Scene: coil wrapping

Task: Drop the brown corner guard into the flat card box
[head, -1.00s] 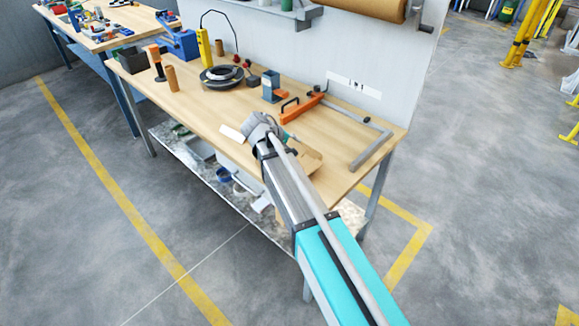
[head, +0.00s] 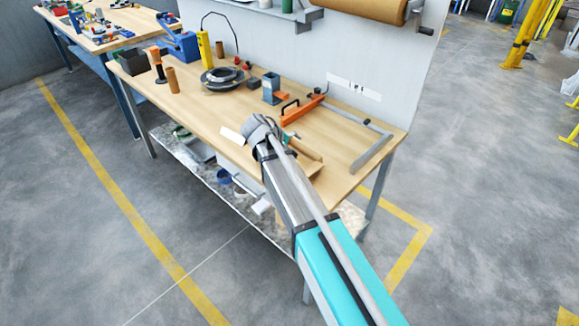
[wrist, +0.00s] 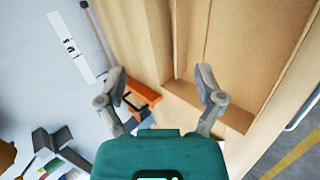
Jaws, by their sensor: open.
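The flat card box (head: 317,171) is on the bench's front right part, partly hidden by my arm. In the wrist view its open inside (wrist: 250,45) fills the upper right. The brown corner guard (head: 305,149) shows as a long brown piece along the box's back side. In the wrist view it appears as a strip (wrist: 160,40) along the box's left side; I cannot tell whether it lies fully inside or on the rim. My gripper (wrist: 160,75) is open above this side, with nothing between its fingertips. It also shows in the head view (head: 262,130).
A blue-grey holder (head: 271,90) and a black coil (head: 222,77) stand farther left. A white card (head: 232,135) lies left of my gripper. The bench front is clear farther left.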

